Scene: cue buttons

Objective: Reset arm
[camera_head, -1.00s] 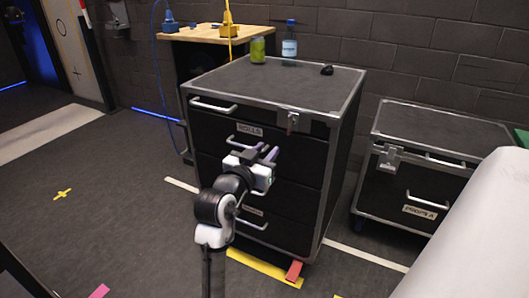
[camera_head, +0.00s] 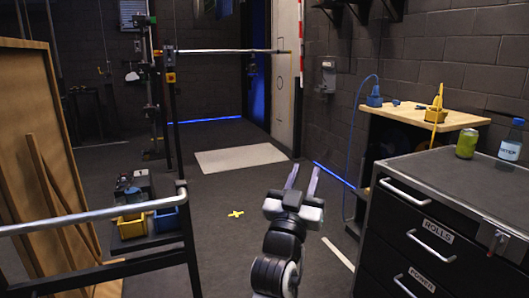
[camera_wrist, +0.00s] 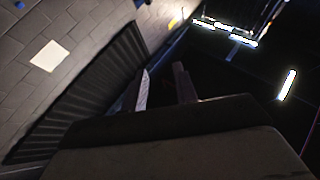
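My gripper (camera_head: 301,182) is held out in front of my arm, over the open floor in the head view. Its two pale fingers stand apart with nothing between them. The fingers also show in the wrist view (camera_wrist: 160,88), spread apart and empty against a dark, tilted view of the room. The gripper is left of the black drawer cabinet (camera_head: 455,195) and touches nothing that I can see.
On the cabinet stand a green can (camera_head: 466,144) and a water bottle (camera_head: 511,140). A wooden-topped bench (camera_head: 430,115) is behind it. A metal railing (camera_head: 90,218) and a cart with yellow and blue bins (camera_head: 132,226) stand left. Floor between is clear.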

